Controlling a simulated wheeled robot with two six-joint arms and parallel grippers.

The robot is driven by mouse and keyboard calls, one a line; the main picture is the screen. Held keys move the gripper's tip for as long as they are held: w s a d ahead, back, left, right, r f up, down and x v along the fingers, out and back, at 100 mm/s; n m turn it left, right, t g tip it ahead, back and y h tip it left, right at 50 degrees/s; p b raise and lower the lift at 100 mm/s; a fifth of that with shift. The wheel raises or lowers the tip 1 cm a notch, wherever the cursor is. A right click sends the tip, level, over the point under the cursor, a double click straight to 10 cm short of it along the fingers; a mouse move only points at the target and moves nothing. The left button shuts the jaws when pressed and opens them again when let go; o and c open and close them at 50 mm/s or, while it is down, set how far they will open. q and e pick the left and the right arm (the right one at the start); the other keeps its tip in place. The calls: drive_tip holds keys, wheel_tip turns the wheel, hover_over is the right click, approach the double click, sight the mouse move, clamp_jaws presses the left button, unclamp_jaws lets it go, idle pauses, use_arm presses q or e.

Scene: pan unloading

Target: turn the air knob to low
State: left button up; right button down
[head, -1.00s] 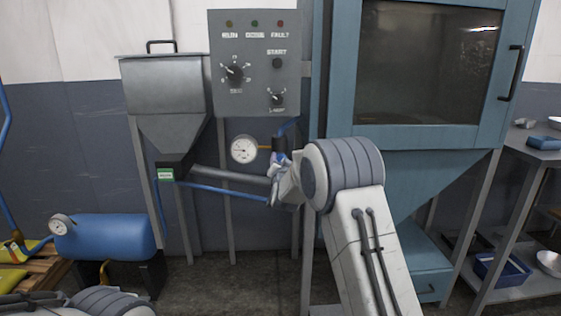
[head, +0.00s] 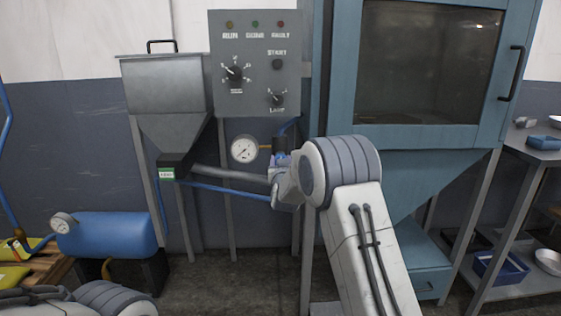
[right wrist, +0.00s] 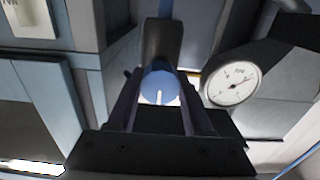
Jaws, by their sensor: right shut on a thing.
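The air knob is a small blue knob (right wrist: 160,88) with a white mark, between my fingers in the right wrist view. My right gripper (right wrist: 160,112) is shut on it, one finger on each side. In the head view my right gripper (head: 280,172) is at the air fitting below the control box, and the knob is largely hidden by it. The round white pressure gauge (head: 244,149) is just left of the fitting; it also shows in the right wrist view (right wrist: 231,83). My left gripper is out of view; only part of that arm shows at the lower left.
The grey control box (head: 256,95) with dials is above the fitting. The blue cabinet (head: 340,75) stands close on the right. A grey hopper (head: 165,90) and a blue hose (head: 225,190) are on the left. A blue tank (head: 110,236) stands lower left.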

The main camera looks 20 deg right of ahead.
drive_tip(key=shift+f, duration=0.2)
drive_tip(key=shift+c, duration=1.5)
unclamp_jaws()
drive_tip(key=shift+r, duration=0.1)
drive_tip(key=v, duration=1)
drive_tip(key=shift+s, duration=0.2)
drive_tip(key=shift+a, duration=0.1)
